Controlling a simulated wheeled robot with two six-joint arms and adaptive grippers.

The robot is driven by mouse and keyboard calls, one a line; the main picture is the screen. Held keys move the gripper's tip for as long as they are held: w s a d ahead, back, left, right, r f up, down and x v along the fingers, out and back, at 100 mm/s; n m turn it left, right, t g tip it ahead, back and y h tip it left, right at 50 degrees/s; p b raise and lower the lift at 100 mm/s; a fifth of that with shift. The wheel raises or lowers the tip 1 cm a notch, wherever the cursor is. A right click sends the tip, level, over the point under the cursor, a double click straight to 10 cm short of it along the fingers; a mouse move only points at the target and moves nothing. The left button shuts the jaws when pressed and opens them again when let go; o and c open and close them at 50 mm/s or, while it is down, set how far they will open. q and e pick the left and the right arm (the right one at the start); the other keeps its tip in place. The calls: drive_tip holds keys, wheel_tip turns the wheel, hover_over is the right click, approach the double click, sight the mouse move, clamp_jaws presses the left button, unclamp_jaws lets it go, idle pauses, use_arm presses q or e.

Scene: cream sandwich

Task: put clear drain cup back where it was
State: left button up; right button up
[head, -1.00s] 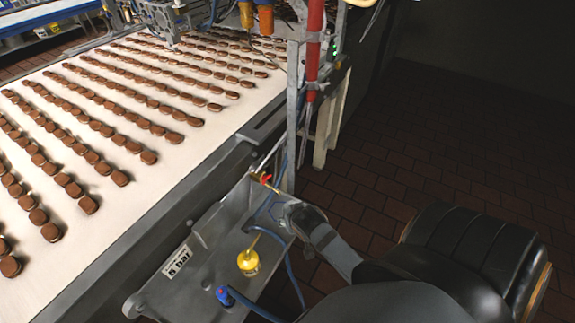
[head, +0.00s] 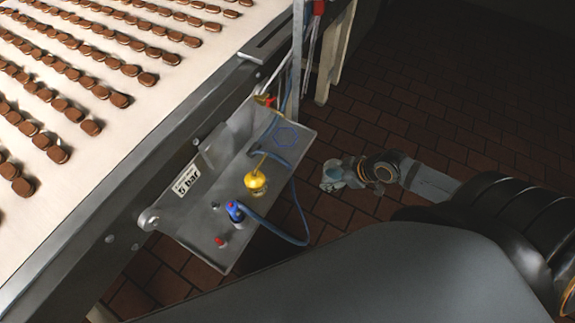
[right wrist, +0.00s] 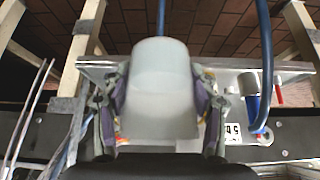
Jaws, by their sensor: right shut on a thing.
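The clear drain cup (right wrist: 160,85) is a pale, translucent cup in the middle of the right wrist view. My right gripper (right wrist: 156,108) is shut on it, with one finger on each side. In the head view my right gripper (head: 345,173) is to the right of the grey metal tray (head: 205,220), apart from it and over the brick floor. The cup shows there only as a small pale shape at the gripper's tip (head: 331,178). My left gripper is not in view.
On the tray stand a yellow fitting (head: 255,182), a blue-topped fitting (head: 235,211) with a blue hose (head: 285,239), and a small red button (head: 219,241). A conveyor (head: 150,100) with rows of brown biscuits runs along the left. The brick floor (head: 400,110) at right is clear.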

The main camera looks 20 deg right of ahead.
drive_tip(key=shift+w+a+f, duration=0.1)
drive_tip(key=shift+w, duration=0.05)
drive_tip(key=w+a, duration=0.4)
drive_tip(key=w, duration=0.1)
drive_tip(key=w+a+f+b, duration=0.1)
drive_tip(key=w+a, duration=0.3)
drive_tip(key=w, duration=0.1)
drive_tip(key=w+a+f+b, duration=0.1)
drive_tip(key=w+a, duration=0.3)
drive_tip(key=w, duration=0.1)
drive_tip(key=shift+w+f+b, duration=0.2)
drive_tip(key=shift+f+b, duration=0.1)
drive_tip(key=shift+f, duration=2.15)
drive_tip(key=o, duration=1.3)
drive_tip(key=shift+f, duration=0.1)
